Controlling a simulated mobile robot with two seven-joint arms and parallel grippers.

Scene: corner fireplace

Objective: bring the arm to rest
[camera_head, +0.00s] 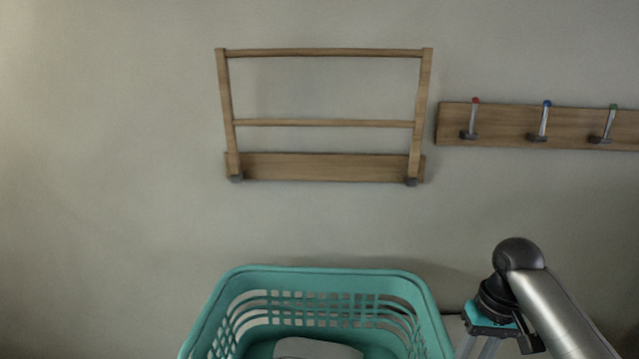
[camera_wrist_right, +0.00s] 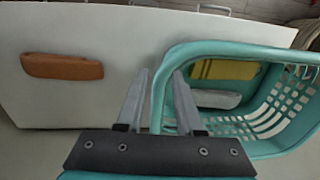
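My right gripper (camera_head: 478,347) hangs pointing down just right of the teal basket in the head view; its fingertips are cut off below. In the right wrist view its two grey fingers (camera_wrist_right: 160,72) stand apart, so it is open. The near side of the basket's rim shows between and behind the fingers there; I cannot tell whether they touch it. No object is held. My right arm comes in from the lower right. My left gripper is in neither view.
The teal basket (camera_head: 235,290) holds a grey-white item (camera_head: 318,349) and a yellow item (camera_wrist_right: 225,69). A white surface (camera_wrist_right: 100,100) bears an orange-brown object (camera_wrist_right: 62,66). A wooden rack (camera_head: 325,168) and a hook rail (camera_head: 510,124) are on the wall.

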